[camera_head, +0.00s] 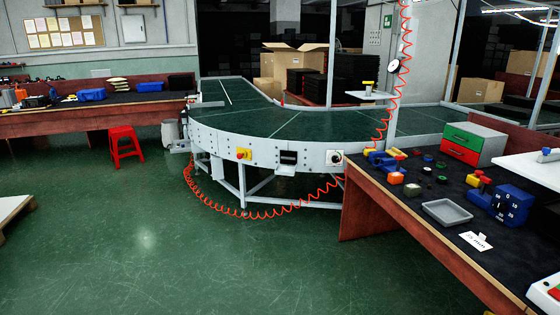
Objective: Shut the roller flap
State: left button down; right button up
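The curved conveyor (300,122) with a dark green belt and a pale side panel stands in the middle distance. A thin grey bar or flap-like piece (207,104) sticks out at its left end, beside pale end hardware (181,146). I cannot tell for sure whether this is the roller flap, nor its exact angle. Neither of my grippers is in view.
A red stool (124,146) stands left of the conveyor by a long workbench (80,122). A coiled red hose (262,213) hangs to the floor in front. A cluttered bench (410,215) fills the right. The green floor (200,265) in front is clear.

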aim_at(285, 170)
jog(key=i+j, duration=0.1)
jog(key=i, duration=2.1)
jog(key=l+z, duration=0.05)
jog(key=l, duration=0.05)
